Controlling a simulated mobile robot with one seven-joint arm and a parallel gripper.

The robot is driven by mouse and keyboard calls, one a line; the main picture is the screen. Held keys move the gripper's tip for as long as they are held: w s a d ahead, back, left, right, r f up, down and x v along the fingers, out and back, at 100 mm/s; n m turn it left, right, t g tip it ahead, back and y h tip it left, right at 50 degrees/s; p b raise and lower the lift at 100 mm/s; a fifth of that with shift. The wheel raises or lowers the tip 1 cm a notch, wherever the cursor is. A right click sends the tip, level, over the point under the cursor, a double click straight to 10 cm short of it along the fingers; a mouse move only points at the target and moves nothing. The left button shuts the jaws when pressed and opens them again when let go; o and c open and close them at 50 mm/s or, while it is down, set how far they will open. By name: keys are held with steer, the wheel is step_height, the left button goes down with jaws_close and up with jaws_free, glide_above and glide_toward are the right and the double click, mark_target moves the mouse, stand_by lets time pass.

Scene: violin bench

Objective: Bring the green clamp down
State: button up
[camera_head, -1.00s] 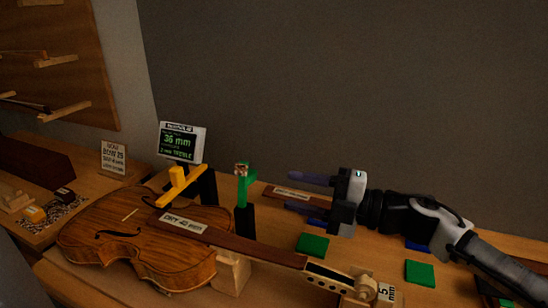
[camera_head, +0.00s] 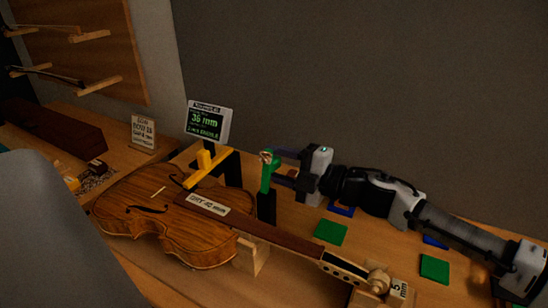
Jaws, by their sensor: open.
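The green clamp (camera_head: 268,172) stands upright on a dark post (camera_head: 266,206) behind the violin's neck. Something small and reddish-white sits at its top. My gripper (camera_head: 280,167) comes in from the right with its two dark blue fingers spread and pointing left. The fingertips are right beside the clamp's upper part. I cannot tell whether they touch it or reach around it.
The violin (camera_head: 165,220) lies in front, its neck running below the clamp. A yellow clamp (camera_head: 208,167) and a small display (camera_head: 210,122) stand to the left. Green pads (camera_head: 330,231) and blue pads lie on the bench at right, with bare wood between them.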

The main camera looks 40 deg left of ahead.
steer(key=shift+s+a, duration=0.1)
steer(key=shift+a, duration=0.35)
steer(key=shift+c, duration=0.2)
jaws_close()
